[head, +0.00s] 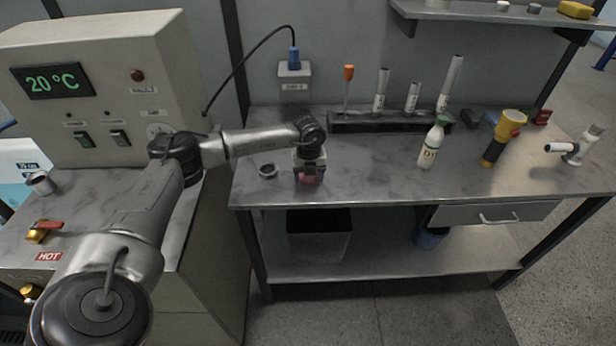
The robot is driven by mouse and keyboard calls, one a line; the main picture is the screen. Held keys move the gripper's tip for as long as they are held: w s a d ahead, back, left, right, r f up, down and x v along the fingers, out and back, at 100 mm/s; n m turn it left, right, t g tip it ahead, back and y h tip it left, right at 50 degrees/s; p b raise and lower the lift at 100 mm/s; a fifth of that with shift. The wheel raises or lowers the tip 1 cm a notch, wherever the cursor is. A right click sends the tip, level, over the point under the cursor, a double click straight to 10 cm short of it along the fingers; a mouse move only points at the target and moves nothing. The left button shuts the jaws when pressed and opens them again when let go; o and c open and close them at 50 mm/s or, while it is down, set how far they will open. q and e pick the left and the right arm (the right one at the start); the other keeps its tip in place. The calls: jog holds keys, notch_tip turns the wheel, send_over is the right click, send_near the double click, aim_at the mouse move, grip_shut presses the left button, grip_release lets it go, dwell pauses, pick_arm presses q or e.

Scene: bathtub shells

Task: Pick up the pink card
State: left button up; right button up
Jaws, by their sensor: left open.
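A small pink thing, which looks like the pink card (309,179), shows near the front edge of the grey bench, right below my left gripper (308,172). My left arm comes in from the left and reaches over the bench, with the gripper pointing down. The gripper is open and partly covers the pink card, so the card's full shape is hidden. I cannot tell whether the fingers touch it. My right gripper is not in view.
A dark ring (267,171) lies just left of the gripper. A white bottle (433,144) and a yellow torch (501,138) stand to the right. A dark rack (350,124) with tubes is behind. The bench between gripper and bottle is clear.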

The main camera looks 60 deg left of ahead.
pick_arm(q)
jog(key=c, duration=1)
jog(key=shift+r, duration=0.15)
